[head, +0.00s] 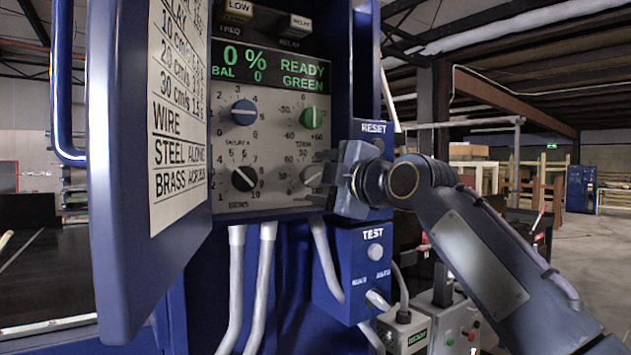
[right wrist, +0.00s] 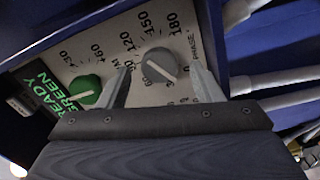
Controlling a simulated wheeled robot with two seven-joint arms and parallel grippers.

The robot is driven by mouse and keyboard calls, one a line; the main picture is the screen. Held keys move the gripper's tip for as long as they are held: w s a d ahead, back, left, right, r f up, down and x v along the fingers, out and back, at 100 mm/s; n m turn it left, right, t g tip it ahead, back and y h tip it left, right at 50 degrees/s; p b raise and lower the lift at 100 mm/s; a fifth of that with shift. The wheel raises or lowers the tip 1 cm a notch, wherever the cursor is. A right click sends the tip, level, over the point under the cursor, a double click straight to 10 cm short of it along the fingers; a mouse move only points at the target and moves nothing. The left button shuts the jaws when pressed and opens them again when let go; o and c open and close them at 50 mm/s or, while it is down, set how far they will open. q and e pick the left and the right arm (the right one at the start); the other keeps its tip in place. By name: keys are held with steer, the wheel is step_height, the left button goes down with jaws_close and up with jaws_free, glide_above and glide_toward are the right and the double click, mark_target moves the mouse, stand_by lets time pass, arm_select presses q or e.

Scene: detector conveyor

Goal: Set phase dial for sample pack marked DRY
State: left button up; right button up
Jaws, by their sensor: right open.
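The grey phase dial (right wrist: 160,65) is at the lower right of the control panel (head: 265,190). In the right wrist view it has a white pointer line and a printed scale reaching 180. My right gripper (right wrist: 160,74) is open, with one finger on each side of this dial. I cannot tell whether the fingers touch it. In the head view my right gripper (head: 328,177) partly covers the grey dial (head: 311,174). No sample pack marked DRY is distinguishable. My left gripper is not in view.
The panel also has a green dial (head: 311,117), a blue dial (head: 244,112), a black dial (head: 244,179) and a display (head: 268,67) reading READY GREEN. An open door (head: 140,130) with a printed chart stands left. A TEST box (head: 352,270) hangs below my gripper.

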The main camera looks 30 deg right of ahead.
steer(key=s, duration=0.2)
steer(key=s+b, duration=0.1)
steer(key=s, duration=0.2)
steer(key=shift+s+d, duration=0.2)
steer(key=shift+s, duration=0.1)
steer(key=s+a+f+m+g, duration=0.2)
steer(key=f+m, duration=0.1)
steer(key=f, duration=0.5)
steer(key=s+a+f+m+g+p, duration=0.1)
steer(key=s+f+m+g, duration=0.1)
steer(key=f, duration=0.6)
steer(key=s+a+f+m+g, duration=0.2)
steer(key=s+f+m, duration=0.1)
steer(key=f, duration=0.6)
steer(key=s+a+f+m+g, duration=0.2)
steer(key=s+f, duration=0.3)
steer(key=f, duration=0.3)
steer(key=s+a+f+m+g+y, duration=0.1)
steer(key=s+a+f+m+g, duration=0.1)
steer(key=s+f+m, duration=0.2)
steer(key=s+a+f+m+g+y, duration=0.1)
steer(key=s+f, duration=0.4)
steer(key=f, duration=0.6)
steer(key=a+m+g, duration=0.1)
steer(key=a+m, duration=0.1)
steer(key=shift+s+f+m+p, duration=0.3)
steer(key=shift+s+f+p, duration=0.05)
